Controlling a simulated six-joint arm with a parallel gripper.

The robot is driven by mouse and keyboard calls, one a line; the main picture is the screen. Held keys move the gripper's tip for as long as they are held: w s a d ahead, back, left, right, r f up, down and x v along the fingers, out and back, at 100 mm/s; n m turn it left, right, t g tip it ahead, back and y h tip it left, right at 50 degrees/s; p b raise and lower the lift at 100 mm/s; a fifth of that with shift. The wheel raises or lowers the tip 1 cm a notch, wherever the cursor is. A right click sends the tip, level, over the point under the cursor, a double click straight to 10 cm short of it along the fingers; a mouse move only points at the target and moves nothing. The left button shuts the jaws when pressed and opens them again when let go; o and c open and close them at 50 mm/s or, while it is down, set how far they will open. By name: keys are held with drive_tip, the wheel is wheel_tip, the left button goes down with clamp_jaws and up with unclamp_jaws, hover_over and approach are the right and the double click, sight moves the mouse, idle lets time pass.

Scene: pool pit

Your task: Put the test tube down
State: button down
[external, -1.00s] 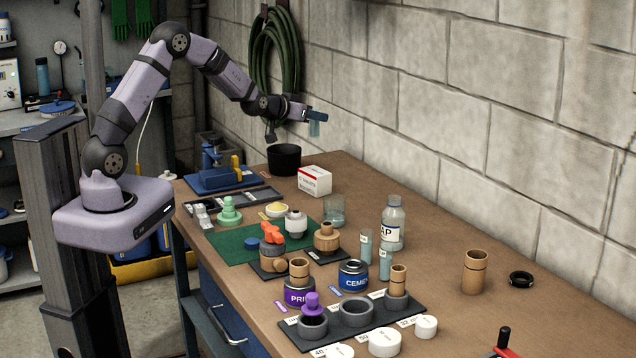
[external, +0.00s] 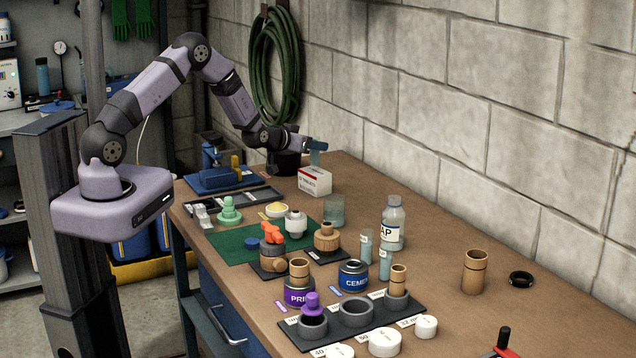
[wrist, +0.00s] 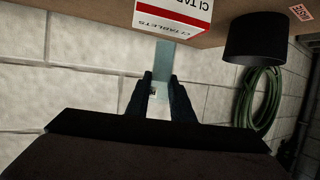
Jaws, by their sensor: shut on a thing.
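My gripper (external: 310,146) is shut on a pale blue-green test tube (external: 315,158). The tube hangs roughly upright under the fingertips, near the back edge of the workbench (external: 346,172) by the wall. In the wrist view the test tube (wrist: 164,58) runs out between the two dark fingers (wrist: 160,88) toward the bench and a white-and-red tablets box (wrist: 175,15). I cannot tell whether its lower end touches the bench or the box. Two similar pale tubes, the left tube (external: 366,246) and the right tube (external: 385,262), stand at the middle of the bench.
The tablets box (external: 315,181) stands just below the tube in the picture. A black cup (external: 285,162) stands to the left. A clear beaker (external: 334,211) and a CAP bottle (external: 392,224) stand nearer the camera. Bare bench lies right of the box.

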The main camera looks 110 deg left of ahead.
drive_tip(key=shift+f, duration=0.65)
drive_tip(key=shift+f, duration=0.2)
drive_tip(key=c, duration=1.5)
unclamp_jaws()
drive_tip(key=shift+c, duration=0.2)
drive_tip(key=shift+r, duration=0.15)
drive_tip(key=shift+r, duration=0.15)
drive_tip(key=shift+s+d, duration=0.1)
drive_tip(key=shift+d, duration=0.15)
drive_tip(key=b+v, duration=0.3)
drive_tip(key=v, duration=0.8)
drive_tip(key=shift+d, duration=0.2)
drive_tip(key=shift+s, duration=0.1)
